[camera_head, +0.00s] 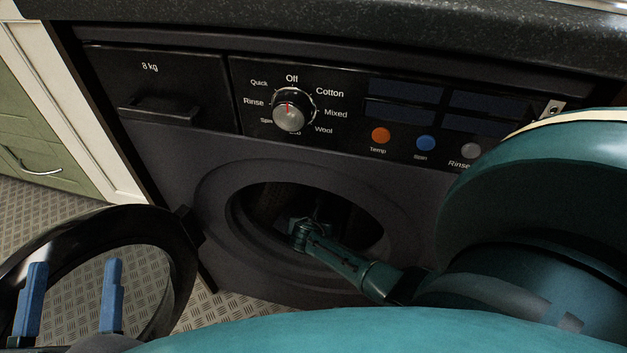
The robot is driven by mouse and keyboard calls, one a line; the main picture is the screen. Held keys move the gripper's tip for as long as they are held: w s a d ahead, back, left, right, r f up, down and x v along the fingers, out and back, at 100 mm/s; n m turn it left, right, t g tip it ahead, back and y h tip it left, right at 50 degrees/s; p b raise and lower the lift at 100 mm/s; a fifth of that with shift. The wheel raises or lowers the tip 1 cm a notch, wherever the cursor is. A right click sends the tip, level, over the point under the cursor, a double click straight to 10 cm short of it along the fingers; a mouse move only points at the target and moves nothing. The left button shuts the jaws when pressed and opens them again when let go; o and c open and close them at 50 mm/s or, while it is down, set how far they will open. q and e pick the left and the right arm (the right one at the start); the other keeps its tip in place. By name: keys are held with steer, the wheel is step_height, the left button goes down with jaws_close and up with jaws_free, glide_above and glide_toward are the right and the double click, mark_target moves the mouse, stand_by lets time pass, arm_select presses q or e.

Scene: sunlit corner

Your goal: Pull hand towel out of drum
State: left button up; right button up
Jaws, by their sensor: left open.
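The washing machine drum (272,205) shows as a dark round opening in the machine's front. My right arm comes in from the right and reaches into this opening. My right gripper (306,236) is at the drum mouth, and its fingers are hidden in the dark, so its jaws cannot be made out. No hand towel can be seen; the drum's inside is mostly dark. My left gripper (75,264) is at the lower left with two blue fingers apart and nothing between them. It is in front of the open door, well away from the drum.
The round washer door (182,240) stands swung open to the left, its hinge beside the drum. The control panel with a dial (290,110) is above. A dark countertop (330,22) overhangs the machine. Green cabinets (40,165) stand at left over patterned metal flooring.

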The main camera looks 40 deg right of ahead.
jaws_close()
stand_by(0.6)
step_height(320, 180, up, 2)
steer(key=shift+r+p, duration=0.15)
steer(key=shift+p, duration=1.05)
steer(key=shift+r+p, duration=0.75)
steer(key=shift+p, duration=0.15)
arm_select(q)
steer(key=y+p, duration=0.1)
steer(key=a+g+p, duration=0.1)
steer(key=p, duration=0.1)
steer(key=shift+s+f+m+y+p, duration=0.3)
steer(key=shift+s+y, duration=0.1)
arm_select(e)
step_height(320, 180, up, 3)
steer(key=shift+r, duration=0.1)
